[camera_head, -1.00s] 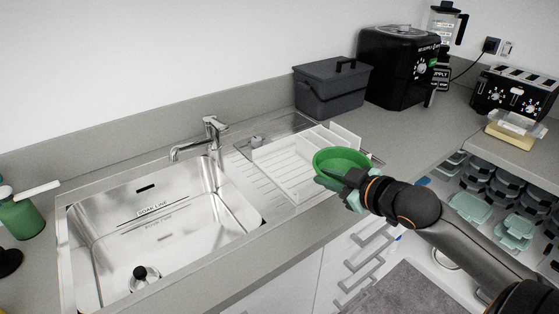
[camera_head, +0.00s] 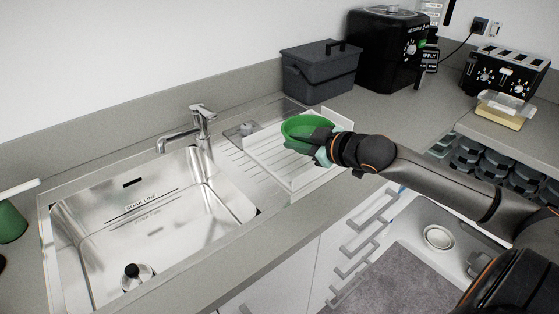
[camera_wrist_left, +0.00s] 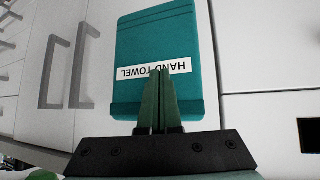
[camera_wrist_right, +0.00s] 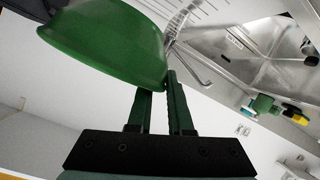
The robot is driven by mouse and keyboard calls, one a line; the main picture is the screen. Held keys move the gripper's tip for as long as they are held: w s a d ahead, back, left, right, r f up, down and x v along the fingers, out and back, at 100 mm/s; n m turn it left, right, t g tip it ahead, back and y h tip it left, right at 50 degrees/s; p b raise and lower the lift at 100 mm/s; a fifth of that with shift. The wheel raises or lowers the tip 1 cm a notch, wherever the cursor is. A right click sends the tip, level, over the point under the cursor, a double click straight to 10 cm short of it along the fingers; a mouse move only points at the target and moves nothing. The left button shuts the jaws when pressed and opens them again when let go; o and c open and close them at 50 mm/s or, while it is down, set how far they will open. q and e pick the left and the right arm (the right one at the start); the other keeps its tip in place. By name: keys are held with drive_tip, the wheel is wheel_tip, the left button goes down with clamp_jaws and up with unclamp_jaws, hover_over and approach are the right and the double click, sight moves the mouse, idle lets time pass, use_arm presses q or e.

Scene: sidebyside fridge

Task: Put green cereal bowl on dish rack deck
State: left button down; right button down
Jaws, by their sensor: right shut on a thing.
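The green cereal bowl (camera_head: 304,130) is upright over the white dish rack deck (camera_head: 277,156) beside the sink. My right gripper (camera_head: 322,141) is shut on the bowl's right side. In the right wrist view the bowl (camera_wrist_right: 112,42) is at the fingertips (camera_wrist_right: 158,88). The bowl hides part of the deck, and I cannot tell whether it touches it. My left gripper (camera_wrist_left: 161,84) is not in the head view. In the left wrist view its fingers are together with no gap, in front of a teal hand towel (camera_wrist_left: 160,35).
The steel sink (camera_head: 150,215) with its faucet (camera_head: 200,125) lies left of the rack. A dark lidded bin (camera_head: 320,72) stands behind the rack. A black appliance (camera_head: 388,50) and a toaster (camera_head: 505,75) are at the back right. Drawers (camera_head: 370,235) are below the counter edge.

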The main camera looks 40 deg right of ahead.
drive_tip(key=w+f, duration=0.6)
drive_tip(key=shift+w+f, duration=0.2)
drive_tip(key=shift+w, duration=0.15)
drive_tip(key=shift+w+f, duration=0.1)
drive_tip(key=shift+f, duration=1.55)
drive_tip(key=shift+f, duration=0.15)
drive_tip(key=c, duration=0.8)
unclamp_jaws()
drive_tip(key=shift+p+v, duration=0.6)
drive_tip(key=shift+v, duration=5.45)
drive_tip(key=shift+w, duration=0.1)
